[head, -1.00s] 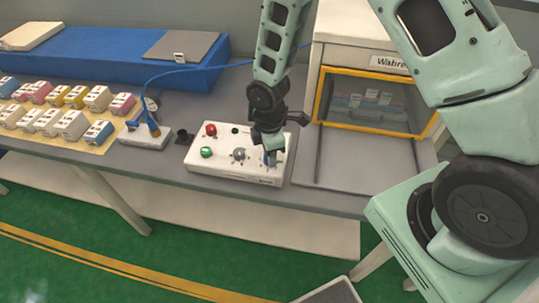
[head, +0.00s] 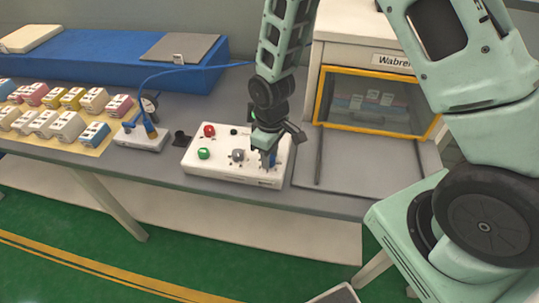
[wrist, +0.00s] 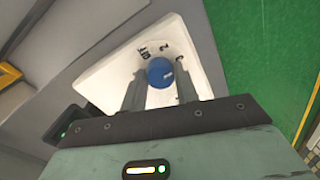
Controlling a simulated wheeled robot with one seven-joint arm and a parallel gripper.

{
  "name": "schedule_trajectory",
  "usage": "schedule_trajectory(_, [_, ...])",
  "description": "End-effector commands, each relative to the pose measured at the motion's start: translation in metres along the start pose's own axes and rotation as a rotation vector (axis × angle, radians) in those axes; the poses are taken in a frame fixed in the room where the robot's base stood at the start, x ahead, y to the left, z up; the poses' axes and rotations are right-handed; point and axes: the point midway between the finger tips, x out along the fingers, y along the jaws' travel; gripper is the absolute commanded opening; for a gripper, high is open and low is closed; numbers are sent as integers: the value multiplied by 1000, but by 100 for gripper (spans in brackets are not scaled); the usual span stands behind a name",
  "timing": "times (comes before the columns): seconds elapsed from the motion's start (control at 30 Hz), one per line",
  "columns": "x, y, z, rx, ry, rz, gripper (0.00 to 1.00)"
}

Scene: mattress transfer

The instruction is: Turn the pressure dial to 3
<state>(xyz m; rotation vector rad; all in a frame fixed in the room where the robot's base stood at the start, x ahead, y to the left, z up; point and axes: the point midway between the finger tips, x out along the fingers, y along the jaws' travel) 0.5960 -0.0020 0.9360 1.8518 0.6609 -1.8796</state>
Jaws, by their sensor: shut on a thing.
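The white control box (head: 215,170) sits on the grey workbench, with my gripper (head: 268,160) reaching down over its right end. In the wrist view the blue dial (wrist: 160,72) lies between the two fingers of my gripper (wrist: 161,76), which is shut on it. The dial has a small light mark on its right side. Dark printed marks, including a 2, stand around it on the box's white face (wrist: 110,85). Which mark the dial points at is too small to tell. In the head view my gripper mostly hides the dial.
A red button (head: 209,130), a green button (head: 204,153) and a grey knob (head: 238,155) are on the same box. A small gauge unit (head: 140,137) with a blue hose stands to the left. A yellow-framed cabinet (head: 318,95) stands behind right.

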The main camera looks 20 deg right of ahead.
Motion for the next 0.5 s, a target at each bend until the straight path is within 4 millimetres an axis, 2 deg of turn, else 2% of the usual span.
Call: schedule_trajectory(0.5, [-1, 0, -1, 74, 5, 1, 7])
